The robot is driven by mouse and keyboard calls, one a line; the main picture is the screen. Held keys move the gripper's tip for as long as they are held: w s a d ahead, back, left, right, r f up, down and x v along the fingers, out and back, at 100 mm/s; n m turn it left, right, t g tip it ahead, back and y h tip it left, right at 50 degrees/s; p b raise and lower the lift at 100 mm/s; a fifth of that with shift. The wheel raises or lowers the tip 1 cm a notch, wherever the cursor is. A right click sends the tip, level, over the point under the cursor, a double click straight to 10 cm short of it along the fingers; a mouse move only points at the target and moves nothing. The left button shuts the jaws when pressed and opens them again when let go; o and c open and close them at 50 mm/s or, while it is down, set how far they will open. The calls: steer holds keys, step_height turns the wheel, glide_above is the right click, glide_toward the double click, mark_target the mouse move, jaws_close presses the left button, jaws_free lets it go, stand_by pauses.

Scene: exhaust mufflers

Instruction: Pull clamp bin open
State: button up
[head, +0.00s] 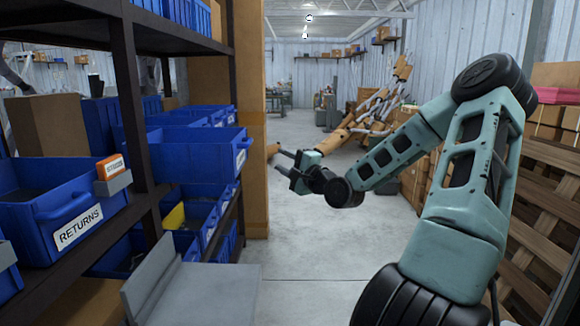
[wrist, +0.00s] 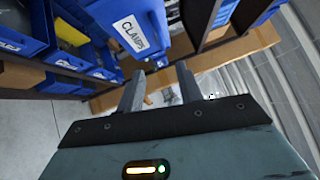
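The clamp bin (wrist: 125,22) is blue, with a white CLAMPS label on its front in the wrist view. In the head view, a blue bin (head: 195,160) that looks like the same one sticks out from the shelf, farther than its neighbours; its label is too small to read there. My gripper (head: 280,164) is just right of that bin's front, with a gap visible between them. In the wrist view my gripper (wrist: 160,68) has its two fingers spread with nothing between them, close to the bin's lower end. Contact cannot be confirmed.
A dark shelf rack (head: 135,95) with several blue bins stands left. A RETURNS bin (head: 70,215) is nearest, with a small orange box (head: 110,167) at its corner. A grey panel (head: 165,285) is low in front. Wooden pallets (head: 540,210) stand right. The aisle floor (head: 310,230) is clear.

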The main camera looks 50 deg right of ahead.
steer(key=shift+s+a+f, duration=0.15)
steer(key=shift+s, duration=0.95)
